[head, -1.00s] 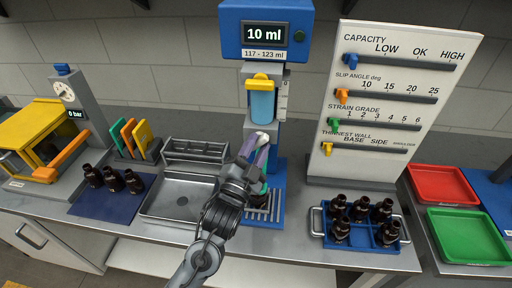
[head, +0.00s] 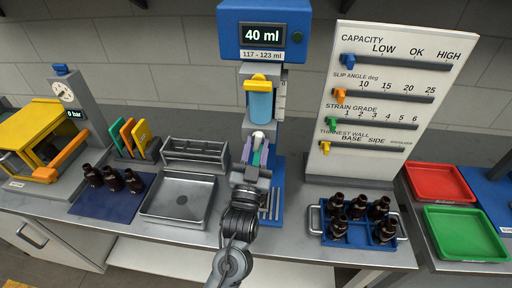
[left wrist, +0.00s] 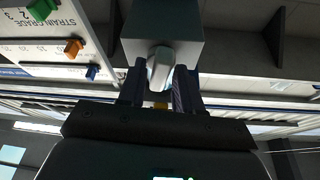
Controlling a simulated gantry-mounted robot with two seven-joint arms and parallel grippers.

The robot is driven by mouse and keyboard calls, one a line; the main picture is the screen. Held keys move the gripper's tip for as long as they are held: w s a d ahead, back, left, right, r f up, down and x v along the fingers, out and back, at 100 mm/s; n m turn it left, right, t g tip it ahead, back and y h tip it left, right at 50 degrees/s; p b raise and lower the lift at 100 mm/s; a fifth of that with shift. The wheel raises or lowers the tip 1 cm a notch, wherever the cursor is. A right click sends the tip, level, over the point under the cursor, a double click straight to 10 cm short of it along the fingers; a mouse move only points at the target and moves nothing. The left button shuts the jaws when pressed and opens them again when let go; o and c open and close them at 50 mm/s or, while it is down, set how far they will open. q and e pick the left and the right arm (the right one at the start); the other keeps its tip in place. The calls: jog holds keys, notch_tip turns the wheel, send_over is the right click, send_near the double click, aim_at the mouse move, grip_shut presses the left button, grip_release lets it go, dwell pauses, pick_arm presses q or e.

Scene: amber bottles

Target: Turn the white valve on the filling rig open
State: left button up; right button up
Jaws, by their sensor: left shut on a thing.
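The filling rig (head: 247,30) stands at the back centre, with a blue cylinder under a yellow cap and a display reading 40 ml. The white valve (head: 258,138) sits on its front below the cylinder. My left gripper (head: 256,150) reaches up to the valve from the front and is shut on it. In the left wrist view the white valve handle (left wrist: 160,66) lies between my two fingers, in front of the grey valve block (left wrist: 160,30). My fingers and wrist hide much of the rig's lower front. My right gripper is in neither view.
A steel tray (head: 150,208) and an empty rack (head: 195,146) are left of the rig. Right of it stand a slider board (head: 320,165) and a blue crate of amber bottles (head: 318,240). Several bottles (head: 112,179) stand on a blue mat at left.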

pick_arm(q)
jog(key=shift+f, duration=0.1)
jog(key=o, duration=0.8)
jog(key=shift+c, duration=0.2)
jog(key=v, duration=1)
jog(key=shift+s, duration=0.35)
jog(key=shift+a+f, duration=0.1)
jog(key=shift+f, duration=0.1)
